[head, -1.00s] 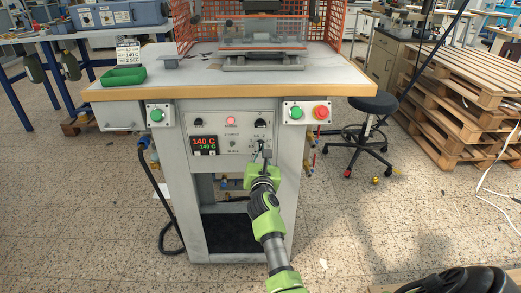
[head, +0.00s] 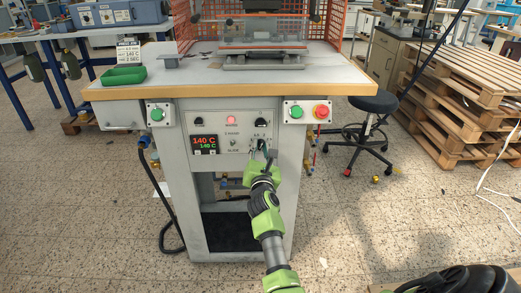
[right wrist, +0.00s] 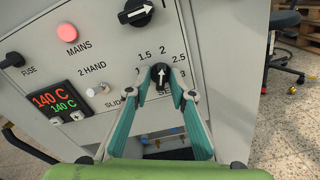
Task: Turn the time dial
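The time dial (right wrist: 160,75) is a small black knob with a white pointer on the grey front panel (right wrist: 100,70). In the right wrist view its pointer points up, near the mark 2; marks 1.5, 2, 2.5 and 3 show around it. My right gripper (right wrist: 161,78) has its two teal fingers on either side of the dial, the tips close against it, and appears shut on it. In the head view my right gripper (head: 262,153) is tilted at the panel's right side and partly hides the dial. My left gripper is not in view.
Just above the dial is a larger black selector (right wrist: 136,12). A red MAINS lamp (right wrist: 67,31), a toggle switch (right wrist: 99,89) and a 140 C display (right wrist: 60,103) are to the left. A sign (head: 128,52) on the table reads 140 C and 2 SEC.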

